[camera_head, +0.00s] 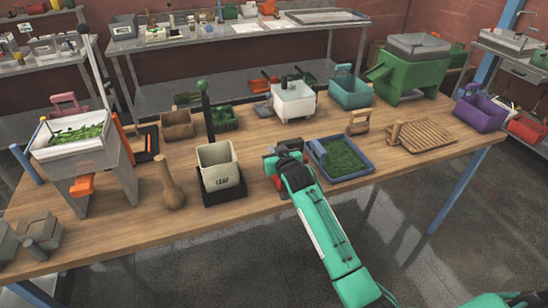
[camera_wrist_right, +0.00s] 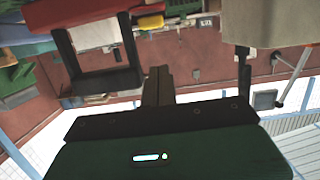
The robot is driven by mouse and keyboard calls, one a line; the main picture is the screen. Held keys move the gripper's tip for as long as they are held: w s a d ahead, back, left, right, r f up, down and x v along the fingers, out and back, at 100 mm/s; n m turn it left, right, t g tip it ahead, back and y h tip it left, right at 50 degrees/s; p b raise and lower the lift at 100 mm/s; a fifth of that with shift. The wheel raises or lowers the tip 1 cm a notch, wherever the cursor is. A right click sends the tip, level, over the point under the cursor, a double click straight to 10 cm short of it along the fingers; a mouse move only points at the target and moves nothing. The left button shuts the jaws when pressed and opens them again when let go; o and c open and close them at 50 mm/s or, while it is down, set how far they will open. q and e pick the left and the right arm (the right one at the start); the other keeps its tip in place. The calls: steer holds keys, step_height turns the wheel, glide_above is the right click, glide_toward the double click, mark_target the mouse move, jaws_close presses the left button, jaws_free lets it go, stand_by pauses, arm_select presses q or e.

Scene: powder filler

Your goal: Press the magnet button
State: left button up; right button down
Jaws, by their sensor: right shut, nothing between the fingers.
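My right gripper (camera_head: 279,160) is at the end of the teal arm, low over the middle of the table. In the right wrist view its two dark fingers (camera_wrist_right: 157,85) are together with nothing between them. To its left in the head view stands a beige container (camera_head: 217,166) with dark lettering, in a black base (camera_head: 224,192). At the far left is a white hopper machine (camera_head: 72,150) with green leaves and orange parts. I cannot make out which part is the magnet button. My left gripper is not in view.
A blue tray of green material (camera_head: 316,151) lies close right of the gripper. A white box (camera_head: 293,101) stands behind. A wooden slatted board (camera_head: 425,134) and a purple bin (camera_head: 480,112) are farther right. A wooden pestle-like piece (camera_head: 173,194) stands left of the beige container.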

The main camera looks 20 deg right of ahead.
step_height(320, 180, down, 4)
steer(key=shift+s+r+p, duration=0.15)
steer(key=shift+r+p, duration=0.05)
steer(key=shift+p, duration=0.15)
